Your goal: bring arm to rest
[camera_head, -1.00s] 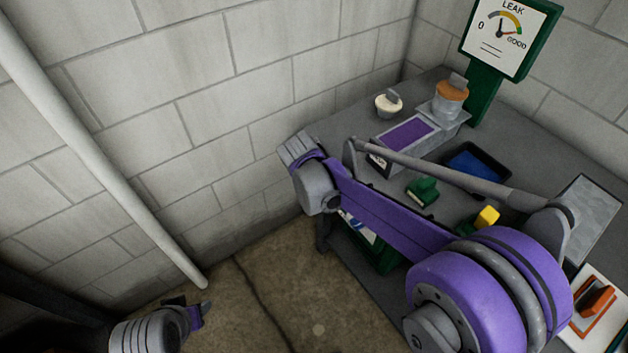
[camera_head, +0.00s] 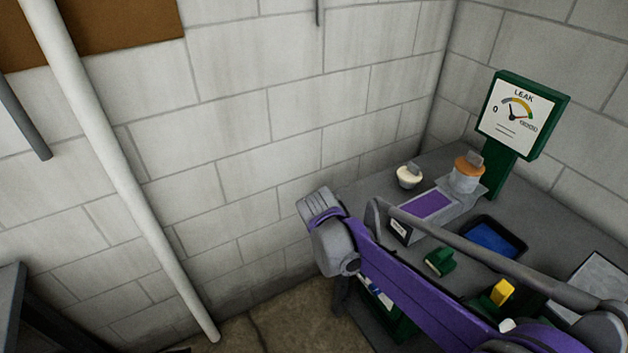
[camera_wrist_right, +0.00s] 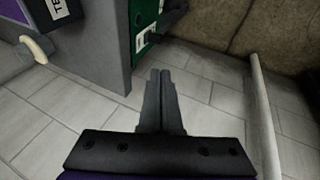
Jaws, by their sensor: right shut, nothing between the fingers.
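My right arm (camera_head: 410,285), purple and grey, reaches in from the lower right across the front of the grey bench. A rounded grey joint at its far end is close to the block wall. In the right wrist view my right gripper (camera_wrist_right: 161,74) is shut, with its two dark fingers together and nothing between them. It points past the bench side and the green case beneath it, with wall blocks below. My left gripper is not in view in the head view.
The grey bench (camera_head: 365,187) carries an orange-topped jar (camera_head: 466,178), a white-lidded pot (camera_head: 409,176), a blue tray (camera_head: 493,238), a green block (camera_head: 439,262), a yellow piece (camera_head: 502,292) and a leak gauge (camera_head: 518,114). A white pipe (camera_head: 120,185) runs down the left wall.

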